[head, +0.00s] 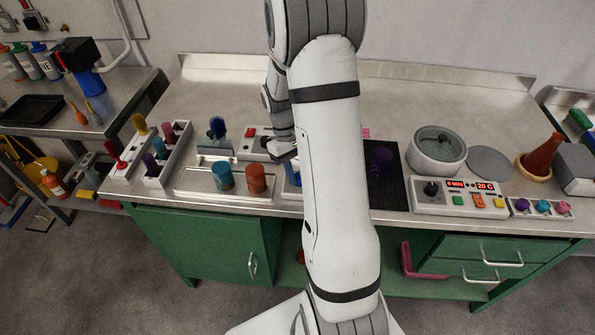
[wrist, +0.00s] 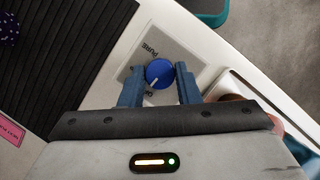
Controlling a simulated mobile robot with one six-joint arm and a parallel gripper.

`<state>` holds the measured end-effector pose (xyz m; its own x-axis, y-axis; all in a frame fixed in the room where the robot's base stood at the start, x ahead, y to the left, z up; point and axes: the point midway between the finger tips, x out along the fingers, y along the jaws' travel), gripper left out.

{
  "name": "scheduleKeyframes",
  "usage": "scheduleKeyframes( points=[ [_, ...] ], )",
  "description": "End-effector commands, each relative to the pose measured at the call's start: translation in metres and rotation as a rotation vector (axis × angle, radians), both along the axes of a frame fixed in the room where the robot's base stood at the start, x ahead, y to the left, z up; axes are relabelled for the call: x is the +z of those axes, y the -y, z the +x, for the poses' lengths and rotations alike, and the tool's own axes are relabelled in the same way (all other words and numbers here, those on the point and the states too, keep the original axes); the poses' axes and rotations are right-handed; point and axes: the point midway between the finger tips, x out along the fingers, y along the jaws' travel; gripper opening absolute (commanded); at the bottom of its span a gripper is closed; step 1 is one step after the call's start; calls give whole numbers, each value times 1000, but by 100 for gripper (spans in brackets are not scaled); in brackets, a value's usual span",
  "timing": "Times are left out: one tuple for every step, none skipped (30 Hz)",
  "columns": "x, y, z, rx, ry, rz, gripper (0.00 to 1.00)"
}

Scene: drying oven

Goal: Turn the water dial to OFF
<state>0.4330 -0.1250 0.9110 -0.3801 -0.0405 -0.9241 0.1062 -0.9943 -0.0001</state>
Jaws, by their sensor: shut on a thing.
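The water dial (wrist: 158,72) is a round blue knob with a white pointer line, on a grey label plate (wrist: 178,48) fixed to a white panel. The word PURE reads on the plate above the knob. The pointer line aims down and slightly left in the wrist view, towards a partly hidden label whose word I cannot make out. My gripper (wrist: 159,75) has one blue finger on each side of the knob and is shut on it. In the head view my arm covers most of the dial area, and my gripper (head: 284,152) shows only in part.
Left of my arm stand a blue cup (head: 223,177) and an orange cup (head: 256,179). A dark ribbed mat (wrist: 65,55) lies beside the panel. A grey-white round bath (head: 437,150) and a control box (head: 460,197) stand to the right. The bench's back middle is clear.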

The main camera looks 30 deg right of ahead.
Motion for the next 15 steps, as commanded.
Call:
scheduleKeyframes(
  points=[
    [1,0,3,23,11,-2,7],
    [1,0,3,35,11,-2,7],
    [1,0,3,48,11,-2,7],
    [1,0,3,58,11,-2,7],
    [1,0,3,66,11,-2,7],
    [1,0,3,76,11,-2,7],
    [1,0,3,83,11,-2,7],
    [1,0,3,87,11,-3,6],
    [1,0,3,93,11,-3,6],
    [1,0,3,96,11,-3,6],
    [1,0,3,98,11,-3,7],
    [1,0,3,100,11,-3,7],
    [1,0,3,101,11,-2,7],
    [1,0,3,102,11,-2,7],
    [1,0,3,102,11,-2,7]
  ],
)
